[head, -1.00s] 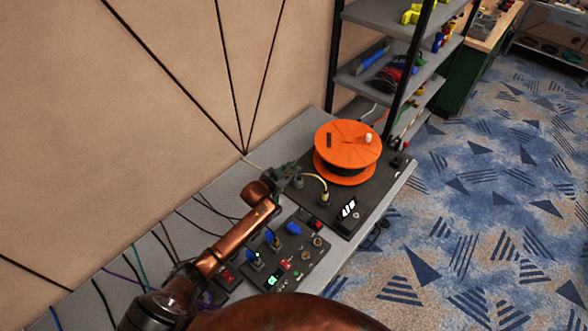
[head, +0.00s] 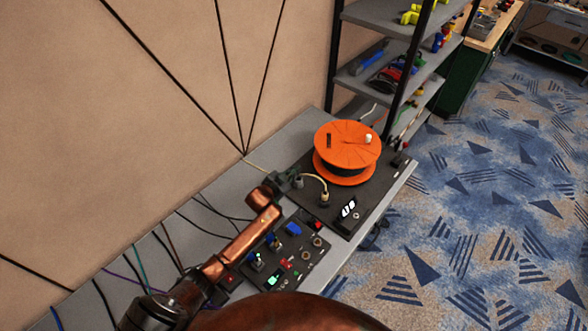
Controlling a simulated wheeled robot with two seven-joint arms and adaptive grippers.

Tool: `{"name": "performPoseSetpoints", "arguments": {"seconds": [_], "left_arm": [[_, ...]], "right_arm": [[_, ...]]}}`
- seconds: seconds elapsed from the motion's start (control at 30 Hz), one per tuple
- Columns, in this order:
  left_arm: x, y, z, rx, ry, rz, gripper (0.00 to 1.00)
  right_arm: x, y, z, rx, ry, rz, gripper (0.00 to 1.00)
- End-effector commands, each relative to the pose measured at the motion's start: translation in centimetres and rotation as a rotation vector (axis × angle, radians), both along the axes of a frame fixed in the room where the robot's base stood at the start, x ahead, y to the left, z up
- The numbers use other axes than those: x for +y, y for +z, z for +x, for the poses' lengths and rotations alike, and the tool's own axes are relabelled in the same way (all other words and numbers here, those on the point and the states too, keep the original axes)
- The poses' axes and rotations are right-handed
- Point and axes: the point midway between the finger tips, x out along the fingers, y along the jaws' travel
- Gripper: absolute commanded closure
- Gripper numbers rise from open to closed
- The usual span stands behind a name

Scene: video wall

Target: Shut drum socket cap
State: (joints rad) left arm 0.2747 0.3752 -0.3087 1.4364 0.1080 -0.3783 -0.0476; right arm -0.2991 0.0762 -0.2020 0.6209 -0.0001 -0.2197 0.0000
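An orange cable drum (head: 347,148) stands on a dark base plate (head: 300,215) on the grey bench. A pale cable runs from near my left gripper to a small plug-like fitting (head: 325,197) in front of the drum. My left gripper (head: 290,181) is at the end of the copper arm, low over the plate, left of the drum and close to this cable. Its fingers are small and dark against the plate, so I cannot tell how far they are open. I cannot make out the socket cap clearly. My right gripper is out of view.
A control panel (head: 284,256) with blue connectors and lit switches lies in front, right of my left forearm. A black-and-white display (head: 348,209) sits on the plate. Several thin cables cross the bench at left. A shelf rack (head: 375,75) stands behind the drum.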

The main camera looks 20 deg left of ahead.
Motion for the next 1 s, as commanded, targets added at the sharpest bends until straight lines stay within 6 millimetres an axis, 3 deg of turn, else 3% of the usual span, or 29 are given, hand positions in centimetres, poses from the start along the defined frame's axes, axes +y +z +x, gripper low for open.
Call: {"name": "performPoseSetpoints", "arguments": {"seconds": [0.3, 0.7, 1.0], "left_arm": [[-1.38, -0.99, -0.5, -0.069, 0.001, 0.2, 1.0], [-1.42, -0.88, -0.54, -0.077, 0.0, 0.227, 1.0], [-1.44, -0.85, -0.52, -0.078, 0.0, 0.226, 0.8]], "right_arm": [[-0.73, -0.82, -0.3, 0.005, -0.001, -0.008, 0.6], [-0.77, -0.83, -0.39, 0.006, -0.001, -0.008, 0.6], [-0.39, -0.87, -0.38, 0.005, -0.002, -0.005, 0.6]]}}
